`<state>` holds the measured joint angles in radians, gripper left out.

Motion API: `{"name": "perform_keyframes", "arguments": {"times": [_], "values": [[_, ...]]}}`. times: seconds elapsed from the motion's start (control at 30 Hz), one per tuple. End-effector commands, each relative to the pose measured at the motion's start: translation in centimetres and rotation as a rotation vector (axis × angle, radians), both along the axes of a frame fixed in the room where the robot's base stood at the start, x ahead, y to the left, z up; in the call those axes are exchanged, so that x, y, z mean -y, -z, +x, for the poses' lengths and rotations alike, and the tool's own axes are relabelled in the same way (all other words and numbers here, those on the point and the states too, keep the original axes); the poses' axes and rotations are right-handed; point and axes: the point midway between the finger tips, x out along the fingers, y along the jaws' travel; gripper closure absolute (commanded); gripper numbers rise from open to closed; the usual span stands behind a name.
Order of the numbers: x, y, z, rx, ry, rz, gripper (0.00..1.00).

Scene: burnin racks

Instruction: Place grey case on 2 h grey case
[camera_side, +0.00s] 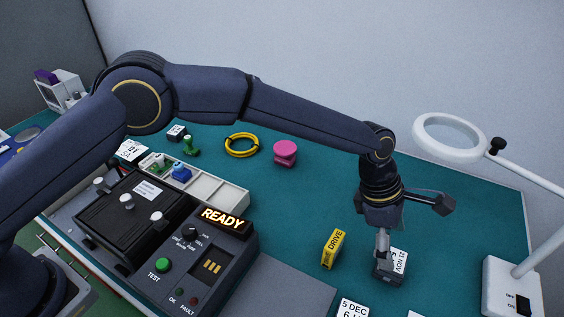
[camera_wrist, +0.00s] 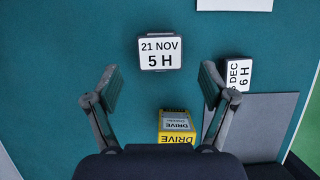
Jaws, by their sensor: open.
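A dark grey case (camera_side: 389,280) with a white label stands on the teal mat below my gripper (camera_side: 384,256). In the wrist view this case (camera_wrist: 160,67) reads "21 NOV 5 H" and lies ahead of and between the two spread fingers of my gripper (camera_wrist: 160,80), with nothing held. Another case (camera_wrist: 237,75) reads "5 DEC 6 H" beside the right finger; its label (camera_side: 353,307) shows at the bottom edge of the side view. A small dark case (camera_side: 177,132) stands at the back, and a white-labelled case (camera_side: 131,151) is near my arm. I cannot read "2 H" on any case.
A yellow DRIVE box (camera_side: 334,249) stands left of my gripper and shows in the wrist view (camera_wrist: 176,127). A tester (camera_side: 200,265) reads READY. A pink stack (camera_side: 284,153), yellow ring (camera_side: 242,145) and magnifier lamp (camera_side: 450,137) stand around. The right-middle mat is clear.

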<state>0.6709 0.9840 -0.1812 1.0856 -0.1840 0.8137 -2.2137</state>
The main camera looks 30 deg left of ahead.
Motion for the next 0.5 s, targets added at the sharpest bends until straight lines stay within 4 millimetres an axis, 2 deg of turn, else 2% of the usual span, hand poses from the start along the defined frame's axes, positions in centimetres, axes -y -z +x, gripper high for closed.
{"name": "perform_keyframes", "arguments": {"times": [0.03,0.2,0.4,0.47,0.5], "values": [[-0.5,-1.3,0.0,0.002,-0.001,-0.001,0.17],[-1.9,-4.5,0.1,0.003,-0.001,0.000,0.17],[-2.9,-6.7,0.1,0.004,0.003,0.000,0.17],[-3.7,-7.7,0.3,0.023,0.022,0.003,0.17],[-4.7,-8.6,0.5,0.047,0.046,0.007,0.17]]}}
